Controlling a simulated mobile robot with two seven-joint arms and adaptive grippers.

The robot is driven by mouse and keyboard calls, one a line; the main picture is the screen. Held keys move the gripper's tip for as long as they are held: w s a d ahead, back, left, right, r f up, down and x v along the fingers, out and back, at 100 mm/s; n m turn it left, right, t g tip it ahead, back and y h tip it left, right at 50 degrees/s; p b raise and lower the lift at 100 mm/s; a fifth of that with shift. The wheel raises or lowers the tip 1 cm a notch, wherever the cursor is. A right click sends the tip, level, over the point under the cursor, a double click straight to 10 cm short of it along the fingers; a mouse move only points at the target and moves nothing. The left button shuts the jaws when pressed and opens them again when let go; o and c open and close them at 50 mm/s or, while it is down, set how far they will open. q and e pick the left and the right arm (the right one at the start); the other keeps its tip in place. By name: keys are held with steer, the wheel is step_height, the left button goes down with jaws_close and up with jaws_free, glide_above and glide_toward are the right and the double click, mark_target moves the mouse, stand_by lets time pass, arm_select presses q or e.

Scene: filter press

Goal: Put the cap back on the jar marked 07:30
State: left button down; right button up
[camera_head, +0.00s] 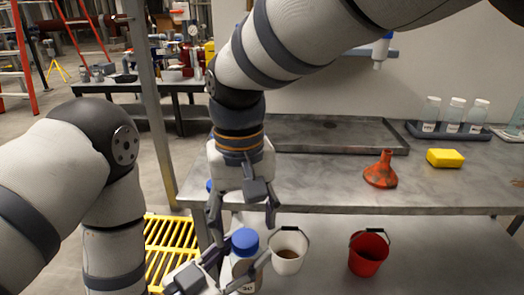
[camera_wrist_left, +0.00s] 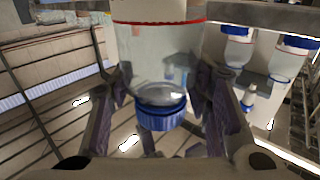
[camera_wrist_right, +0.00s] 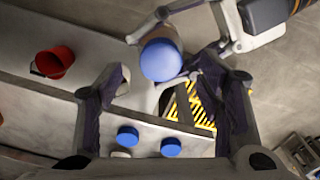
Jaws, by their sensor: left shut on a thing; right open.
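A clear jar (camera_head: 243,268) with a blue cap (camera_head: 245,240) on top stands upright in my left gripper (camera_head: 228,268), in front of the bench. Its label shows only partly in the head view and I cannot read it. In the left wrist view the jar body (camera_wrist_left: 160,65) is between the fingers, with the blue cap (camera_wrist_left: 160,116) toward the picture's bottom. My right gripper (camera_head: 243,218) is open, pointing down just above the cap. The right wrist view shows that cap (camera_wrist_right: 161,60) beyond the open fingers, apart from them. I cannot tell how firmly the cap is seated.
Two other blue caps (camera_wrist_right: 128,136) (camera_wrist_right: 170,147) show in the right wrist view. A rack (camera_head: 425,132) with several labelled jars, a yellow sponge (camera_head: 445,158), an orange funnel (camera_head: 381,170) and a tray (camera_head: 330,133) are on the bench. White (camera_head: 286,262) and red (camera_head: 366,264) buckets stand below.

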step_height(320, 180, up, 10)
steer(key=shift+f, duration=0.2)
stand_by(0.3)
